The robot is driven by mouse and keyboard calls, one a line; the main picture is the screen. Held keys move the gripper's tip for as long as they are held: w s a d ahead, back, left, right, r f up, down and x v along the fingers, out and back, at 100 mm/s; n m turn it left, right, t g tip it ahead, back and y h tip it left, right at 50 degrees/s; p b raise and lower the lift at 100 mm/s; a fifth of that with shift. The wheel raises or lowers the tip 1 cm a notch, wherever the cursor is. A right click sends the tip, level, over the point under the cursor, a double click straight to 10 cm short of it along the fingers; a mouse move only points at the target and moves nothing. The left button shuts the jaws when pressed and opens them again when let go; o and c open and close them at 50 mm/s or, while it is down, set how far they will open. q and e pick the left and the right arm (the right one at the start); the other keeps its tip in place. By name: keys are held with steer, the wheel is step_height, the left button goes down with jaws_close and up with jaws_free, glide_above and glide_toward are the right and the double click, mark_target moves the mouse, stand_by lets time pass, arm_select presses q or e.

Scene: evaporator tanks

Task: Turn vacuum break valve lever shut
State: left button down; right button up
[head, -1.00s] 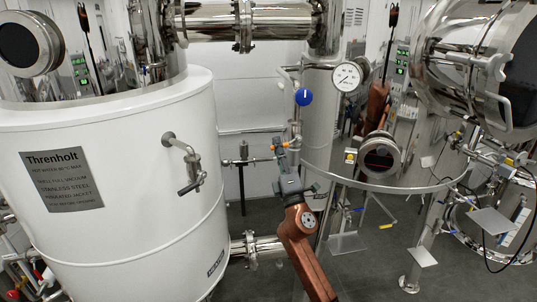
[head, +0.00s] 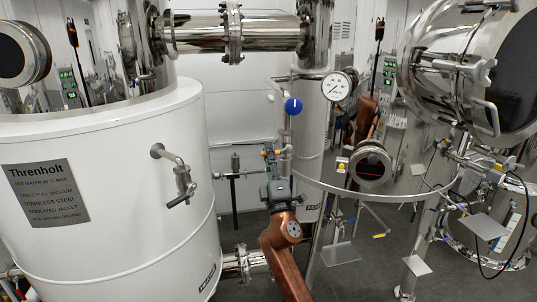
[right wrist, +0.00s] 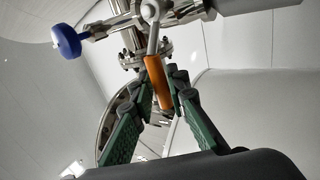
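The valve lever has an orange grip (right wrist: 158,82) hanging from a metal stem in the right wrist view, below bright steel pipework. In the head view a small orange patch (head: 267,153) shows at the pipe just beyond my right gripper (head: 275,172). In the right wrist view my right gripper (right wrist: 163,92) is open, its green-padded fingers on either side of the lever's grip. I cannot tell whether either finger touches it. A blue round knob (head: 293,105) stands above the gripper, and it also shows in the right wrist view (right wrist: 66,41). My left gripper is not in view.
A white Threnholt tank (head: 110,200) fills the left. A pressure gauge (head: 337,86) sits on the steel pipework right of the blue knob. A large steel vessel (head: 430,65) is at the upper right. A low steel pipe (head: 243,262) runs behind my right arm.

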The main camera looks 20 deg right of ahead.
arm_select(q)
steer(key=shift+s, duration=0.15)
arm_select(e)
steer(key=shift+f, duration=0.1)
steer(key=v, duration=1.2)
